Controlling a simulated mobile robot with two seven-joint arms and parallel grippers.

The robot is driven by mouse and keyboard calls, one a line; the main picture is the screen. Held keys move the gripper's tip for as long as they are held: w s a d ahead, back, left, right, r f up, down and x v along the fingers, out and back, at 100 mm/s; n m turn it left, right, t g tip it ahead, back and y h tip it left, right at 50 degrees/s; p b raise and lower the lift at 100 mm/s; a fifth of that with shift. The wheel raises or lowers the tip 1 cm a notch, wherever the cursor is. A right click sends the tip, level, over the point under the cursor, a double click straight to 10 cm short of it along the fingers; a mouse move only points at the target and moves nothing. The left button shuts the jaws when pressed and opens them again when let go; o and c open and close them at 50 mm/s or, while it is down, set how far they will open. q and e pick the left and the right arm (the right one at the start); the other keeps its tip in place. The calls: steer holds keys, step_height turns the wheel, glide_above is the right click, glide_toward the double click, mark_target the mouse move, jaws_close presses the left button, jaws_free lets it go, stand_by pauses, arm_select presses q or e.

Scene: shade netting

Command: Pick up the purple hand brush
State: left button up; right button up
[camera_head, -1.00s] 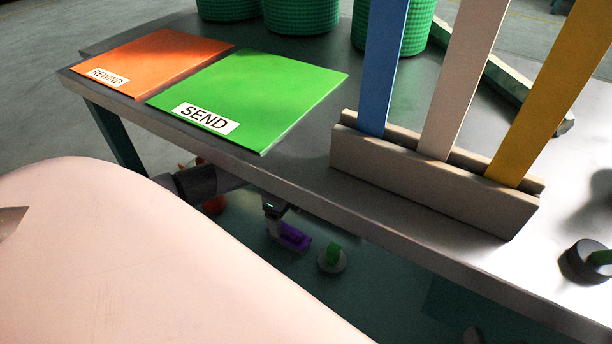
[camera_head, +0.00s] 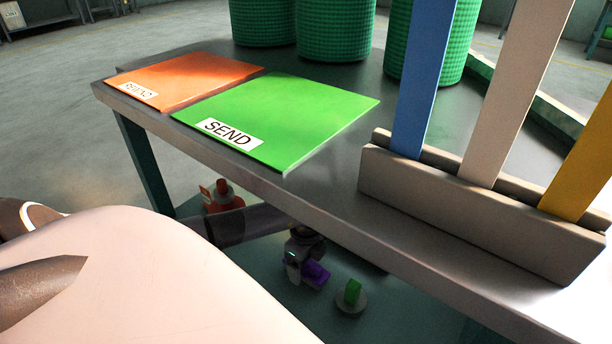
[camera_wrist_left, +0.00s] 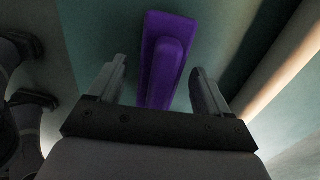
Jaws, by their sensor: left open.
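The purple hand brush (camera_head: 317,273) lies low, below the table's front edge, in the head view. In the left wrist view the brush (camera_wrist_left: 163,55) runs lengthwise up the picture, with its raised handle toward me. My left gripper (camera_head: 300,268) is right at the brush in the head view and partly covers it. In the wrist view my left gripper (camera_wrist_left: 160,75) is open, with one finger on each side of the brush and gaps on both sides. I cannot tell how deep the brush sits between the fingers. My right gripper is not in view.
The grey table (camera_head: 300,200) overhangs my left arm. It bears an orange panel (camera_head: 180,78), a green SEND panel (camera_head: 300,110), green netting rolls (camera_head: 335,28) and a slotted holder (camera_head: 470,205) with upright strips. A round piece with a green block (camera_head: 352,292) stands near the brush.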

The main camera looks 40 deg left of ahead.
arm_select(q)
steer(key=c, duration=1.2)
steer(key=shift+r, duration=0.1)
steer(key=shift+r, duration=0.25)
step_height(320, 180, up, 8)
steer(key=p, duration=0.4)
steer(key=shift+r+p, duration=0.25)
steer(key=shift+p, duration=0.15)
steer(key=shift+r, duration=0.45)
steer(key=o, duration=0.6)
steer(key=shift+c, duration=0.2)
steer(key=c, duration=0.4)
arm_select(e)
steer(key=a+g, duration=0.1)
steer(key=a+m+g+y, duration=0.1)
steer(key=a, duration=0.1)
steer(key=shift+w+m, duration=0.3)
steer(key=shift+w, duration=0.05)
